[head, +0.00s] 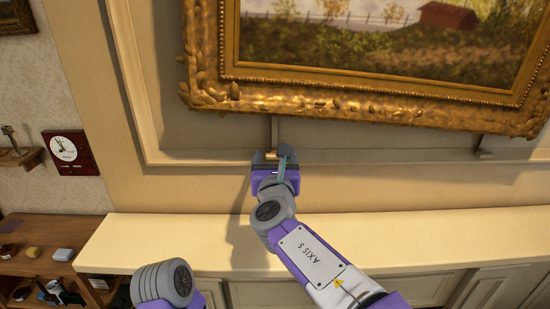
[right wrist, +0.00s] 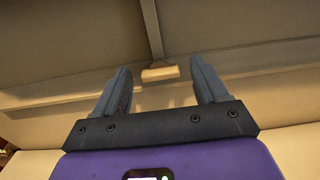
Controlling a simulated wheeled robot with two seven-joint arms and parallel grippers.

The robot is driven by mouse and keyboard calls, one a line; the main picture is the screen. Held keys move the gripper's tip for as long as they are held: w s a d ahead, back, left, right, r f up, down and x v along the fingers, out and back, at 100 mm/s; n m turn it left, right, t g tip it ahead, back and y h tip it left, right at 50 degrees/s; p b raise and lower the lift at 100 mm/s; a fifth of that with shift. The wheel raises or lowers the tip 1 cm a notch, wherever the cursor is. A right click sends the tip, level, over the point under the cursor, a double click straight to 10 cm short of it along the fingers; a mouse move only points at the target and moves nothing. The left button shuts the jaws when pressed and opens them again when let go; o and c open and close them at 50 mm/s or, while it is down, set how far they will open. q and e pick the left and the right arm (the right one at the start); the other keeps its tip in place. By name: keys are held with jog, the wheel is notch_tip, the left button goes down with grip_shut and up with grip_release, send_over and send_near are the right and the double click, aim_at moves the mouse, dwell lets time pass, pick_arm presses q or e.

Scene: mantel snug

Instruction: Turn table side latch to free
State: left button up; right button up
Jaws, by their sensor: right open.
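A small brass latch tab (head: 271,155) sits below the gilt picture frame, at the foot of a narrow upright strip (head: 274,131). In the right wrist view the latch tab (right wrist: 160,73) lies crosswise, a little beyond the fingers and between them in the picture. My right gripper (head: 271,158) is open and empty at the wall moulding; its two fingers also show in the right wrist view (right wrist: 161,82). Contact with the tab cannot be told. A second small fitting (head: 483,153) sits farther right on the moulding. My left gripper is not in view.
The gilt frame (head: 330,106) hangs above my right gripper and slopes down to the right. A cream mantel shelf (head: 170,240) runs below it and is bare. A red clock (head: 70,152) and a low shelf (head: 30,235) with small objects are at left.

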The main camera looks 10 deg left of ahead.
jog(key=shift+s, duration=0.15)
jog(key=c, duration=1.1)
jog(key=shift+o, duration=0.2)
jog(key=m+b, duration=0.8)
jog(key=shift+d+f+m, duration=0.1)
jog(key=shift+f+m, duration=0.1)
jog(key=shift+m, duration=0.2)
jog(key=m+b, duration=0.3)
jog(key=m, duration=0.1)
jog(key=shift+m+b, duration=1.25)
jog(key=shift+m, duration=1.25)
